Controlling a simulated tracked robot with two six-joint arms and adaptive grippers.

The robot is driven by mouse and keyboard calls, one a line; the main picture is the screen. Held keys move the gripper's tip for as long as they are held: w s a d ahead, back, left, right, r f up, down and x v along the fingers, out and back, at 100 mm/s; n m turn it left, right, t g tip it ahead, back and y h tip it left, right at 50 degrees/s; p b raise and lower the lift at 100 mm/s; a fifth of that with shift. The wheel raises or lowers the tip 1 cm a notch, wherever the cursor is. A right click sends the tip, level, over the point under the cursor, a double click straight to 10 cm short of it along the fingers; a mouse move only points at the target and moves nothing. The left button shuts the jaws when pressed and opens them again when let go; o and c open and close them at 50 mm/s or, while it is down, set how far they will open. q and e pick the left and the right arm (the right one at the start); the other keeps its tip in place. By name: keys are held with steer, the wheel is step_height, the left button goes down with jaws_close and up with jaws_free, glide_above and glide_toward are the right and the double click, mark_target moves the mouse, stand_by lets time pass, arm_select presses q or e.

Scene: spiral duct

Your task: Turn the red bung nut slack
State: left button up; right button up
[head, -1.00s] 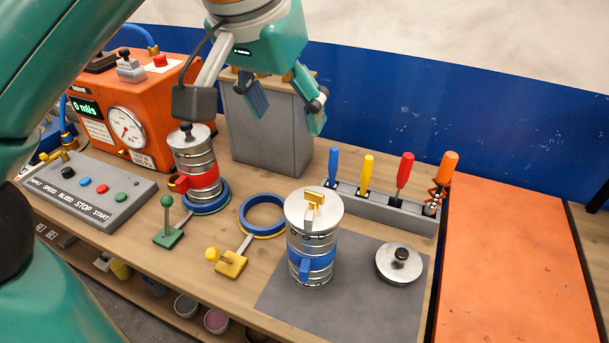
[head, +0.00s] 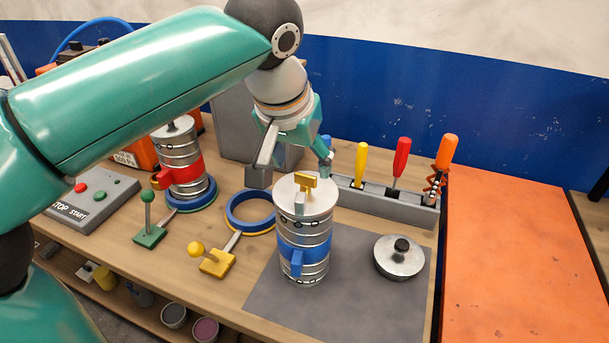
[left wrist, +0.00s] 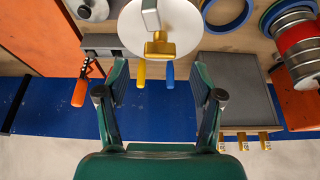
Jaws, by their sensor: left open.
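A metal canister with a red band (head: 187,172) stands on a blue and green ring base at the left. A red block-like piece (head: 162,180) sticks out from its band; I cannot tell if this is the bung nut. A second canister with a blue band (head: 304,252) stands on the grey mat, with a yellow T-shaped piece (head: 305,181) and a small pale block on its lid. My left gripper (head: 293,162) is open and empty, just behind and above that lid. In the left wrist view the open fingers (left wrist: 162,80) point towards the lid (left wrist: 180,25). My right gripper is out of view.
A rack (head: 388,205) with several coloured-handled tools stands behind the mat (head: 345,310). A knobbed metal lid (head: 400,258) lies on the mat. A blue ring stand (head: 249,212) and a green-knobbed lever (head: 148,220) stand left. An orange panel (head: 515,260) lies right.

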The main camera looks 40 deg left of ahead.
mark_target(306, 175)
arm_select(q)
steer(key=shift+x, duration=2)
steer(key=shift+c, duration=0.4)
steer(key=c, duration=1.1)
